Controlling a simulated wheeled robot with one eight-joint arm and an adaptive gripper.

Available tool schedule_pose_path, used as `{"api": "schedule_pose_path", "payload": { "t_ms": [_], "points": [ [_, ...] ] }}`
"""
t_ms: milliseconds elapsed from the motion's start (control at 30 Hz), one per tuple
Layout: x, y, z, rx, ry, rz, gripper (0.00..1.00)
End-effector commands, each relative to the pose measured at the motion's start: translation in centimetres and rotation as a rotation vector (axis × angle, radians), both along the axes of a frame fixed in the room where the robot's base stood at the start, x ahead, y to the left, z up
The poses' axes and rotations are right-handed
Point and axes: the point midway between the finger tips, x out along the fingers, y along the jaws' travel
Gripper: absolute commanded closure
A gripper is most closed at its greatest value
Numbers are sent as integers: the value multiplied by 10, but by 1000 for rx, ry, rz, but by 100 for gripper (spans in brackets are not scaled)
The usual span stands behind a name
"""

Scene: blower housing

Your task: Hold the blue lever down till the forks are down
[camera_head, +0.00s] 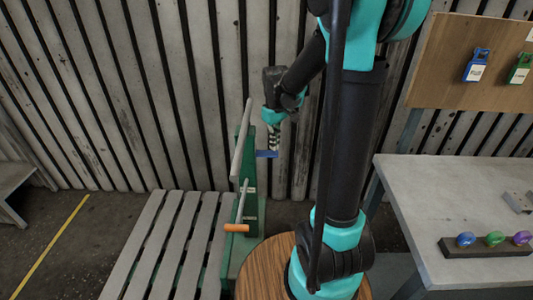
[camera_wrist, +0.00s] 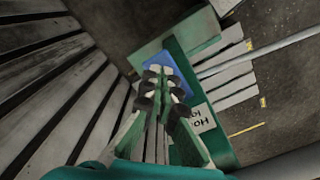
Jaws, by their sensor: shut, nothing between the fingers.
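The blue lever (camera_head: 266,154) sticks out from the green post (camera_head: 250,185) of the pallet truck in the head view. My gripper (camera_head: 274,149) is shut and empty, pointing down right at the lever. In the wrist view the fingertips (camera_wrist: 158,72) overlap the blue lever (camera_wrist: 184,68); whether they touch it I cannot tell. A white label (camera_wrist: 200,119), partly covered by my fingers, is on the green body. The slatted pallet (camera_head: 165,245) stands left of the post. The forks are hidden under it, so their height cannot be told.
A grey handle bar (camera_head: 241,138) rises beside the post, and an orange grip (camera_head: 237,228) sticks out lower down. A workbench (camera_head: 440,190) with coloured knobs stands at the right. A slatted wall (camera_head: 130,90) is close behind. Open floor lies at the left.

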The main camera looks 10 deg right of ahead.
Motion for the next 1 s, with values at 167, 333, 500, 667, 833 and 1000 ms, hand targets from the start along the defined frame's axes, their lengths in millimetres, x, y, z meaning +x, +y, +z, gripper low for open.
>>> {"api": "schedule_pose_path", "payload": {
  "t_ms": [167,333,500,667,833,1000],
  "points": [
    [0,0,0,0,0,0,100],
    [1,0,-10,0,0,0,100],
    [1,0,-44,0,0,0,100],
    [0,0,-40,0,0,0,100],
    [0,0,-39,0,0,0,100],
    [0,0,-39,0,0,0,100]
  ]
}}
